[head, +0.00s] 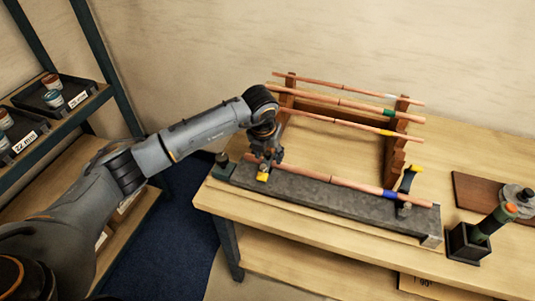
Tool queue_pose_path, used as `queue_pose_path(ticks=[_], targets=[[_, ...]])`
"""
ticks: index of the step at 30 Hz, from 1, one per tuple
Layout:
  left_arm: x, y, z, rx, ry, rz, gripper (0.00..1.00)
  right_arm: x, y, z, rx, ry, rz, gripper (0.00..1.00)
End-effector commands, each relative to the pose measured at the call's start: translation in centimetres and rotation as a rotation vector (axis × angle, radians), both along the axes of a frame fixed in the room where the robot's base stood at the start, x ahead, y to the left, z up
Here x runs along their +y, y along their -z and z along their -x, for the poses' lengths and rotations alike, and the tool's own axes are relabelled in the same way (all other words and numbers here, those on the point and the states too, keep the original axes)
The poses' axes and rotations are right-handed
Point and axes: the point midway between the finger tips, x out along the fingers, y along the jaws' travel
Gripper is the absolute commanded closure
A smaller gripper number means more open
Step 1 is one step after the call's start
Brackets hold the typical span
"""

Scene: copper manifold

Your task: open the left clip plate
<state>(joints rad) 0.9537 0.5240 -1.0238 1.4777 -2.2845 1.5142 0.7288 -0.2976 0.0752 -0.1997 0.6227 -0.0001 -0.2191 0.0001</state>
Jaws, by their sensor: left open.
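My left gripper (266,160) is open and points down at the left end of the grey metal bar (325,201). The left clip plate (262,177) shows only as a yellow tab just below my fingers. My gripper hides the rest, so I cannot tell whether they touch or whether the plate is open. A copper pipe with a blue band (345,184) lies along the bar. The right clip plate (409,179), dark with a yellow tip, stands raised near the bar's right end. My right gripper is not in view.
A wooden rack (390,150) behind the bar holds several copper pipes with coloured bands. A black holder (468,242) with a green-handled tool stands right of the bar. A brown board (477,191) lies at far right. Shelves (65,125) with jars stand at left.

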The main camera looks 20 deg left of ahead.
Motion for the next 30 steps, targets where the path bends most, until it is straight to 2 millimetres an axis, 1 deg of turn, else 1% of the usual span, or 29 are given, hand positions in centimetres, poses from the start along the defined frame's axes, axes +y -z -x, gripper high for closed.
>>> queue_pose_path(ticks=[4,5,6,8,9,11,17,24,30], targets=[[0.0,-0.1,0.0,0.000,0.000,0.000,0.51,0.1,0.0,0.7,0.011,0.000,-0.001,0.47],[0.0,-0.1,0.0,0.000,0.000,0.000,0.55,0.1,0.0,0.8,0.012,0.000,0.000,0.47],[0.0,-0.1,0.0,0.000,0.000,0.000,0.63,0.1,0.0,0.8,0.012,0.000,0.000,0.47],[0.0,-0.1,0.0,0.000,0.000,0.000,0.75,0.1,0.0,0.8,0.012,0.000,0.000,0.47],[0.0,-0.1,0.0,0.000,0.000,0.000,0.84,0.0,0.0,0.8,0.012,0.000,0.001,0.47],[0.0,0.0,0.0,0.000,0.000,0.000,0.95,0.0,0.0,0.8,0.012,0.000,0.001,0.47],[0.0,-0.1,-0.2,0.012,-0.001,0.000,0.95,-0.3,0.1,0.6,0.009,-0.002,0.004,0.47],[-0.1,-0.6,-1.4,0.110,-0.002,-0.004,0.95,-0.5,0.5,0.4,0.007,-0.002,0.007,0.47],[0.0,-0.8,-1.6,0.124,-0.002,-0.003,0.95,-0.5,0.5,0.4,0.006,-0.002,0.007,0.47]])
